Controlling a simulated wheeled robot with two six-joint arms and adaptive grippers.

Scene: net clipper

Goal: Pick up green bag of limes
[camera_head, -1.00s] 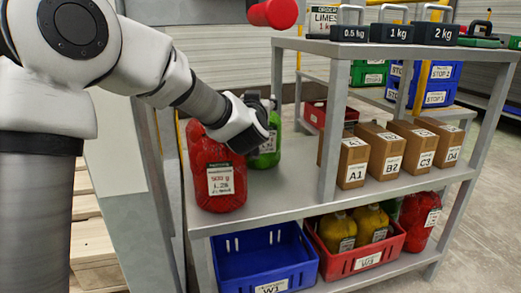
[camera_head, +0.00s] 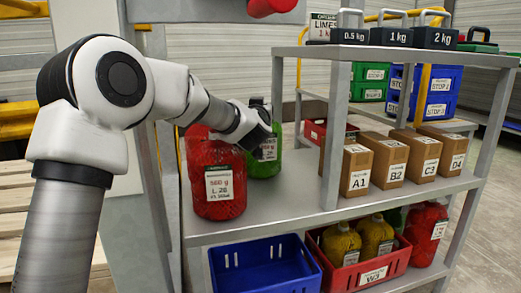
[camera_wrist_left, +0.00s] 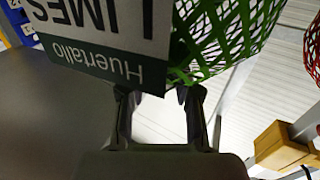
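The green net bag of limes (camera_head: 264,168) stands on the shelf's middle level, behind and right of a red net bag, partly hidden. My left gripper (camera_head: 262,125) is at the top of the green bag. In the left wrist view my left gripper (camera_wrist_left: 155,98) has its two fingers apart, with a pale background between them. The green net (camera_wrist_left: 235,35) and its upside-down "LIMES" label (camera_wrist_left: 105,35) are just beyond the fingertips; I cannot tell whether they touch. My right gripper is not in view.
The red net bag (camera_head: 216,185) stands close by at the front left. A shelf post (camera_head: 335,135) and several brown boxes (camera_head: 383,160) are to the right. Blue (camera_head: 265,268) and red (camera_head: 362,270) crates are below.

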